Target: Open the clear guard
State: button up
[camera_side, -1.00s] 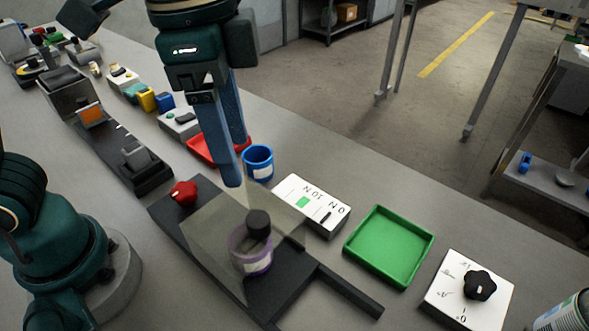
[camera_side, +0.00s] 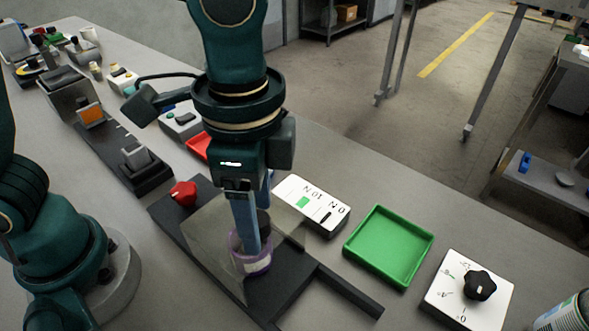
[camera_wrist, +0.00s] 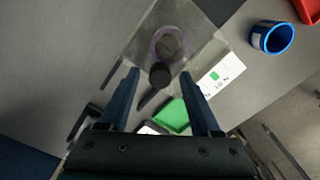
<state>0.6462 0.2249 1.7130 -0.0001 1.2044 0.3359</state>
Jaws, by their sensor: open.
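The clear guard (camera_side: 213,238) is a see-through smoky cover over the dark base, with a purple-rimmed reel (camera_side: 254,266) showing through it. In the wrist view the guard (camera_wrist: 203,42) is at the top, with the reel (camera_wrist: 168,42) beneath. The guard's dark round knob (camera_wrist: 159,75) shows there between my fingertips, with gaps on both sides. My gripper (camera_side: 258,225) is open, pointing down over the guard. In the side view a finger hides part of the knob (camera_side: 264,221). I cannot tell whether the fingers touch it.
A red knob (camera_side: 183,193) sits on the base's far left corner. A white panel (camera_side: 312,204) with a green mark and a green tray (camera_side: 389,246) are to the right. A white dial box (camera_side: 470,290) is at front right. A blue cup (camera_wrist: 272,37) is nearby.

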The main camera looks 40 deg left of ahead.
grip_shut()
jog(key=shift+r, duration=0.1)
dwell(1.2)
